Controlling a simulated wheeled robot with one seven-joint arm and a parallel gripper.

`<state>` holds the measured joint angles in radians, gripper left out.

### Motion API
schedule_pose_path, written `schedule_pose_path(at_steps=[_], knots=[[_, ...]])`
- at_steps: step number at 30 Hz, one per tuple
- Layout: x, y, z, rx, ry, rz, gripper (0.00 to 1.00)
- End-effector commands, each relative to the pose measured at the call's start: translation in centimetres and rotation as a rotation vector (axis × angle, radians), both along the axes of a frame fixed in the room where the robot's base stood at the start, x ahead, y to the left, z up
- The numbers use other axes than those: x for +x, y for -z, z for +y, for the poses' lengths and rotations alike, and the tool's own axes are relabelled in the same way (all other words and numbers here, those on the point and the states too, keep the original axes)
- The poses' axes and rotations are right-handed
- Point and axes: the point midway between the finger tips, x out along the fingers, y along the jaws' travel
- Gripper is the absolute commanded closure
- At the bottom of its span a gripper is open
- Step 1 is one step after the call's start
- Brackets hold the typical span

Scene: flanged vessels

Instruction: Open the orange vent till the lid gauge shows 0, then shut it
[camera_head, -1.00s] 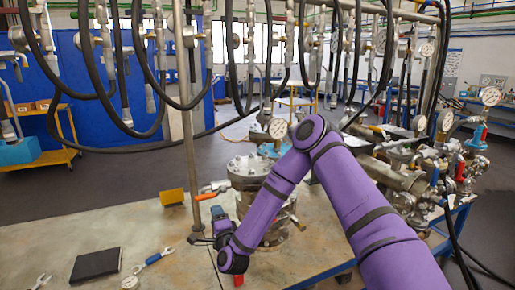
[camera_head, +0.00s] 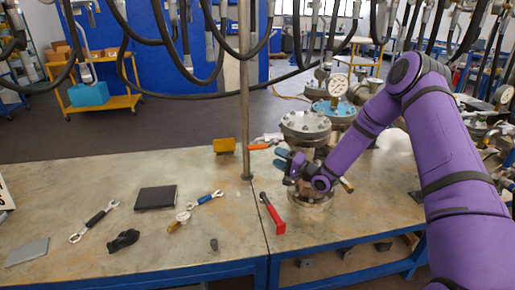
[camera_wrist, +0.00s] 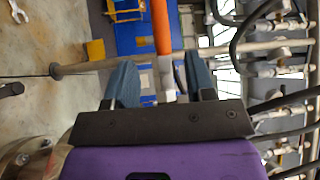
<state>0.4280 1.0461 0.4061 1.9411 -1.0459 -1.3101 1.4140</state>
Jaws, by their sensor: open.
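The orange vent handle (camera_head: 259,147) sticks out to the left from the side of the flanged vessel (camera_head: 306,124), just below its grey bolted lid. In the wrist view the orange handle (camera_wrist: 161,25) and its pale metal stem run between my two blue-grey fingers. My gripper (camera_wrist: 160,75) is open, one finger on each side of the stem with gaps showing. In the head view my gripper (camera_head: 284,158) is at the vessel's left side, close to the handle. A round white gauge (camera_head: 338,84) stands behind the lid; its needle is too small to read.
A vertical post (camera_head: 245,110) stands left of the vessel near a yellow block (camera_head: 224,145). Black hoses (camera_head: 190,90) hang above.

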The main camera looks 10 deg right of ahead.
Motion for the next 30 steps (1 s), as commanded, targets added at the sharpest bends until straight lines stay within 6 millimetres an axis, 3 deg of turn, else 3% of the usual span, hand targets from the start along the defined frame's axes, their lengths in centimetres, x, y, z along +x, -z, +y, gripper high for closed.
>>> schedule_pose_path(at_steps=[15,30], knots=[[5.7,-1.1,6.0,0.002,0.001,-0.003,0.5],[6.8,-1.4,7.0,0.002,0.002,-0.001,0.5]])
